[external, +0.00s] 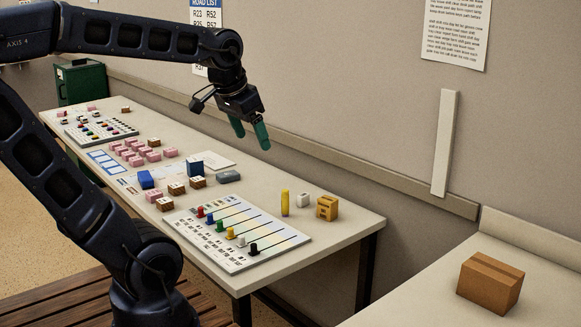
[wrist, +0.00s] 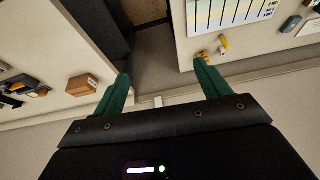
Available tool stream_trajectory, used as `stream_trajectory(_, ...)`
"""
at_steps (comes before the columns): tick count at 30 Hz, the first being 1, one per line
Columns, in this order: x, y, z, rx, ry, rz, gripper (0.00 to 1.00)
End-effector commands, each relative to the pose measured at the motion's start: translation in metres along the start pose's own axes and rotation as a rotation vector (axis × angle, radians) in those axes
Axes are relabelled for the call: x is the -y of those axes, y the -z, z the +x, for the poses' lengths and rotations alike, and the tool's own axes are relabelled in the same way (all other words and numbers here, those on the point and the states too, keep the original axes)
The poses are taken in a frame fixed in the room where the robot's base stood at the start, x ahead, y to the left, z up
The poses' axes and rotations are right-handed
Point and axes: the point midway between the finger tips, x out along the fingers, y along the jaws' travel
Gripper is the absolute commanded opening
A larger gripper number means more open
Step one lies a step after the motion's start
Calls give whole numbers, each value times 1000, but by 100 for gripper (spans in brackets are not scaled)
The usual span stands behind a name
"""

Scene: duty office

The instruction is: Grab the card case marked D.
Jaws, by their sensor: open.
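My gripper (external: 250,132) is open and empty, high above the long table near the wall. Its green fingers also show in the wrist view (wrist: 162,72), spread apart with nothing between them. Several small brown cases, such as one in the middle of the table (external: 176,188), stand below and left of it. A yellow-tan case (external: 327,208) stands near the table's right end; it also shows in the wrist view (wrist: 201,56). I cannot read a letter D on any case.
A cardboard box (external: 490,281) sits on another surface at the right. A gap separates the two.

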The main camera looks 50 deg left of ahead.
Motion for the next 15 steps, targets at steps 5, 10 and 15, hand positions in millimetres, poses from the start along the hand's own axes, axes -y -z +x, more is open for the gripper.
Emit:
stream_trajectory(5,22,54,6,22,15,19,75)
stream_trajectory(10,47,101,16,40,23,41,75)
stream_trajectory(15,79,145,32,57,25,62,75)
